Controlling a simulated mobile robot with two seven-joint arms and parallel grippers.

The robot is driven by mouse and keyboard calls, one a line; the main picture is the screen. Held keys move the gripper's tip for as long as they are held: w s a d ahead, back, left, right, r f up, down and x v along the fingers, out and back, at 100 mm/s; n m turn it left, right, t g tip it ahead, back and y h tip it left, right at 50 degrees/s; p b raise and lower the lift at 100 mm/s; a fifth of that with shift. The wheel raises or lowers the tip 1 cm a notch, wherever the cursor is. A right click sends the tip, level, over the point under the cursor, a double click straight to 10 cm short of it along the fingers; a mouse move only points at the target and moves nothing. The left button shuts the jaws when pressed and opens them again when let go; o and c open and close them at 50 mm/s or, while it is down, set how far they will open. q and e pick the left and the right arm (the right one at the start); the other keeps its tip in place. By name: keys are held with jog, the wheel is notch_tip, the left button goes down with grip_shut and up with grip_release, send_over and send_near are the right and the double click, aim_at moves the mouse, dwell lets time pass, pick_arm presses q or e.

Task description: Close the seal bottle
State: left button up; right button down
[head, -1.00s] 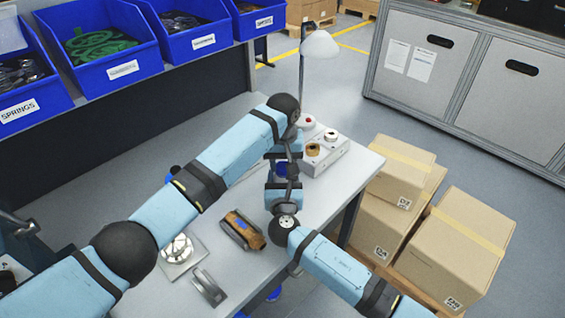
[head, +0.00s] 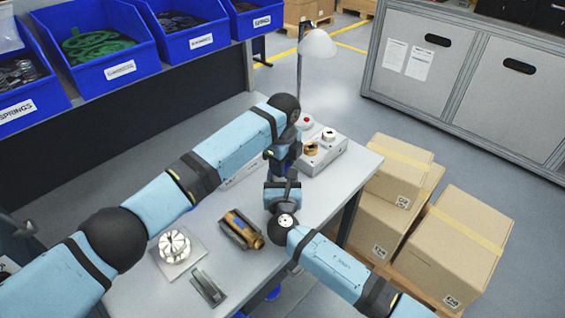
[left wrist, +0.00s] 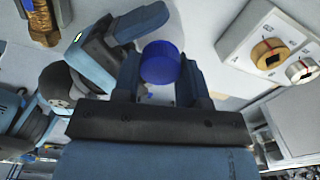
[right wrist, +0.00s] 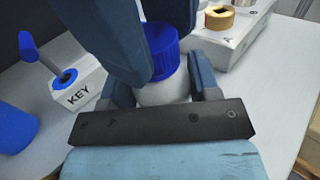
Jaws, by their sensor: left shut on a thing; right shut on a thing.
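The seal bottle shows in the right wrist view as a white body (right wrist: 162,92) with a ribbed blue cap (right wrist: 161,50) directly on top of it, upright. My right gripper (right wrist: 165,86) is shut around the white body. My left gripper (left wrist: 158,76) is shut on the blue cap, which also shows in the left wrist view (left wrist: 160,60), from above. In the head view both grippers meet over the table, the left one above the right one, and they mostly hide the bottle. Whether the cap is fully seated cannot be told.
A white box with round fittings (head: 331,152) stands close behind the grippers, near a lamp (head: 317,45). A brown housing (head: 241,230), a round metal fixture (head: 174,245) and a bracket (head: 208,287) lie nearer. A KEY block (right wrist: 72,86) stands beside the bottle.

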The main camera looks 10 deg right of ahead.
pick_arm(q)
jog(key=o, duration=1)
jog(key=shift+a, duration=0.1)
pick_arm(e)
jog(key=shift+w+d, duration=0.1)
jog(key=shift+d, duration=0.05)
pick_arm(q)
jog(key=shift+r, duration=2.3)
pick_arm(e)
jog(key=shift+a, duration=0.2)
pick_arm(q)
jog(key=shift+c, duration=0.4)
jog(key=shift+n, duration=0.3)
